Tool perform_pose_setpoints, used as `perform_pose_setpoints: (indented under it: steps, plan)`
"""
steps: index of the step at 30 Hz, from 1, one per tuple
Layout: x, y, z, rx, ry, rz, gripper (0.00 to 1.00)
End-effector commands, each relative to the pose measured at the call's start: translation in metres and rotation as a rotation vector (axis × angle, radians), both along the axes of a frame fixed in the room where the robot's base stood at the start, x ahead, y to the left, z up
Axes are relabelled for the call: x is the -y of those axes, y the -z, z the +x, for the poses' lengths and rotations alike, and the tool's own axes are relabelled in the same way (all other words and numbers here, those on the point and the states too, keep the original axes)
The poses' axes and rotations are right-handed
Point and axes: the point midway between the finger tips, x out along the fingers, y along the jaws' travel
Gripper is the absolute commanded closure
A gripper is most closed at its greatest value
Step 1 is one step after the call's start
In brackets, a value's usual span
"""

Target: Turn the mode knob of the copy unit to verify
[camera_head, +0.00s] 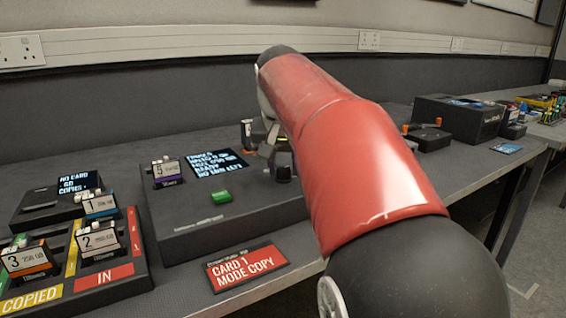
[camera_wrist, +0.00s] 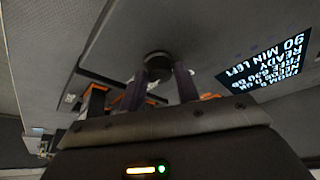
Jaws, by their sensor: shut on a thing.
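The copy unit (camera_head: 235,226) is a dark box on the bench, with a lit screen (camera_head: 213,163), a green button (camera_head: 221,196) and a card marked 5 (camera_head: 166,170) standing in it. My gripper (camera_head: 280,162) is at the right part of the unit's top, largely covered by my red arm. In the wrist view its dark fingers are closed on the round dark mode knob (camera_wrist: 157,59). The knob's pointer and mode marks cannot be made out.
A card tray (camera_head: 125,272) with COPIED and IN areas holds cards at the left. A small unit (camera_head: 48,203) reads NO CARD. A black box (camera_head: 460,117) stands farther right.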

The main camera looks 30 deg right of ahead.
Motion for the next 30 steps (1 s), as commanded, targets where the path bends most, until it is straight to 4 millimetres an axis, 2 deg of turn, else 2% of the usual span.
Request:
perform_pose_setpoints:
  steps: [15,21,30]
  plan:
    - [0.0025,-0.0008,-0.0008,0.001,-0.413,0.000,0.91]
    - [0.0030,-0.0006,-0.0006,0.002,-0.515,-0.001,0.91]
    - [0.0034,-0.0003,-0.0008,0.000,-0.580,0.000,0.91]
